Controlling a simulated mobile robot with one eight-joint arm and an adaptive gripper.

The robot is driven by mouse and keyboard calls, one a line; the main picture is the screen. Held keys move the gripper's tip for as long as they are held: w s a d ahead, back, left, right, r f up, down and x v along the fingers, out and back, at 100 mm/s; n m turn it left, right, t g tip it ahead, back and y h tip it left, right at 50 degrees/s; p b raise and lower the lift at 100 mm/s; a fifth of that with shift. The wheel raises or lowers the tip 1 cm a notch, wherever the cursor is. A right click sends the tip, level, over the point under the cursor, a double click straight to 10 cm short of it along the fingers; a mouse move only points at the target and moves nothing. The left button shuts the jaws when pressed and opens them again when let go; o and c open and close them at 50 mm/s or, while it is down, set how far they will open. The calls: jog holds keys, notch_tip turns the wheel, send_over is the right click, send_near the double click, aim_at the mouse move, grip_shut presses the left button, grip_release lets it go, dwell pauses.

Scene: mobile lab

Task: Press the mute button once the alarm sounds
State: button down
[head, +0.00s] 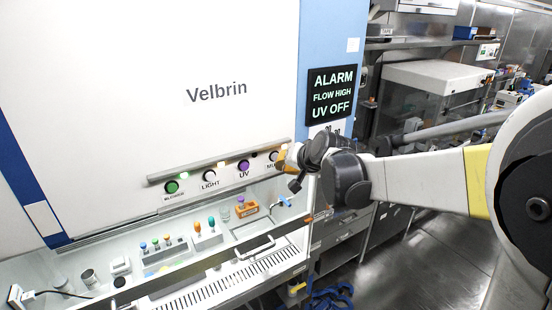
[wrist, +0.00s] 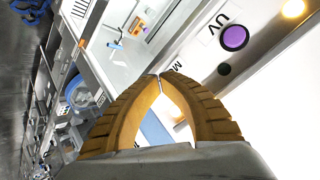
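The display (head: 331,95) on the cabinet's blue side post reads ALARM, FLOW HIGH, UV OFF.
The purple UV button (head: 243,165) is the neighbour; it also shows in the wrist view (wrist: 235,38). Further left are the white light button (head: 209,176) and green blower button (head: 171,187). Below, several vials and tools stand inside the cabinet.

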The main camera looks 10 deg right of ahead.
jog(key=shift+s+d, duration=0.25)
jog(key=shift+s, duration=0.45)
jog(key=shift+s+d, duration=0.2)
jog(key=shift+s, duration=0.55)
jog(key=shift+s+d, duration=0.25)
jog(key=shift+s, duration=0.45)
